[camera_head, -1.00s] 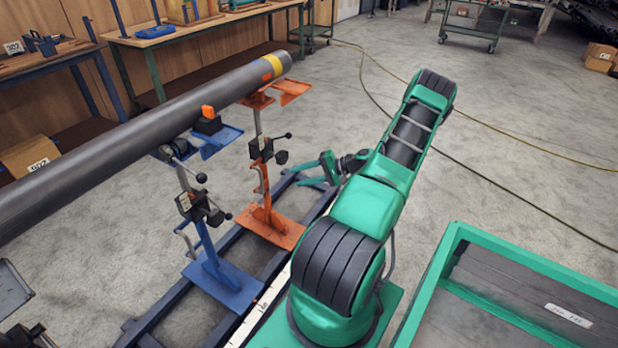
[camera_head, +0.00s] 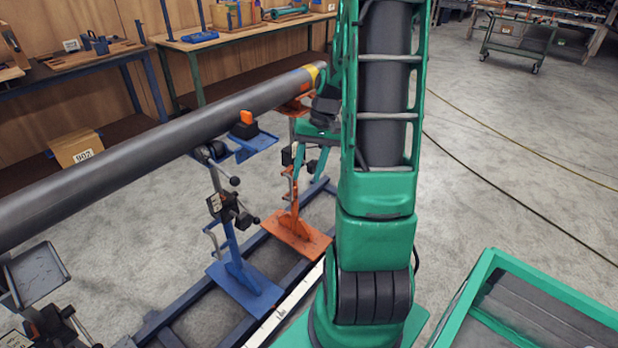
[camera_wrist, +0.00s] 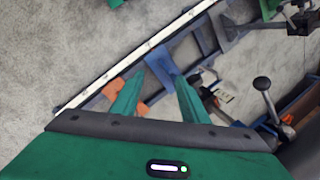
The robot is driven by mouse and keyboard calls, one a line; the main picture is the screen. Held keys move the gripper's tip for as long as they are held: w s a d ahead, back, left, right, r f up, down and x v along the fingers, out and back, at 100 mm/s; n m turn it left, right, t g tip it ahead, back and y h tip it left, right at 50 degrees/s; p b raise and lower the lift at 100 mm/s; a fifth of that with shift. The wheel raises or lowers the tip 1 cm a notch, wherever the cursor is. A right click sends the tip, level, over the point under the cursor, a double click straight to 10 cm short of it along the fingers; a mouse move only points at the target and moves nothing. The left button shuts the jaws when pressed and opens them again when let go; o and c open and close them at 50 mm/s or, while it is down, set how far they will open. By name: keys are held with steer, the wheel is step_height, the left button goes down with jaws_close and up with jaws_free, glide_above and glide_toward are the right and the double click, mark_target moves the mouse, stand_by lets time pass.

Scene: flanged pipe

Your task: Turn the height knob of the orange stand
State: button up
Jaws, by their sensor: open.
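The orange stand (camera_head: 297,237) is upright on the blue rail frame in the head view, under the yellow-banded end of the pipe (camera_head: 150,137). My arm hides part of its upper half. A dark clamp block (camera_head: 287,157) shows on its column; I cannot make out the height knob clearly. My gripper (camera_head: 308,172) is open and empty beside the upper column, its fingers pointing down. In the wrist view my gripper (camera_wrist: 164,75) has its fingers apart, with orange parts (camera_wrist: 142,106) seen low between and beside them. A black ball-ended lever (camera_wrist: 262,84) is at right; its stand is unclear.
The blue stand (camera_head: 240,280) is nearer, left of the orange one, with its own black knobs. A green-rimmed bin (camera_head: 480,283) is at lower right. Workbenches (camera_head: 240,35) line the back wall.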

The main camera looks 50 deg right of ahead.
steer(key=s+a+r+g+h, duration=0.1)
steer(key=s+a+r+h, duration=0.1)
steer(key=s+a+r, duration=0.5)
step_height(320, 180, up, 2)
steer(key=shift+s+a+n, duration=0.4)
steer(key=shift+s, duration=0.55)
steer(key=shift+h, duration=0.5)
steer(key=s+a, duration=0.1)
steer(key=s, duration=0.1)
steer(key=s+a+r, duration=0.1)
steer(key=s+a, duration=0.1)
steer(key=s, duration=0.1)
steer(key=s+a+r, duration=0.1)
steer(key=s, duration=0.2)
steer(key=shift+s+a+r, duration=0.2)
steer(key=shift+a, duration=0.1)
steer(key=shift+c, duration=1.2)
steer(key=shift+s+a, duration=0.1)
steer(key=shift+s, duration=0.4)
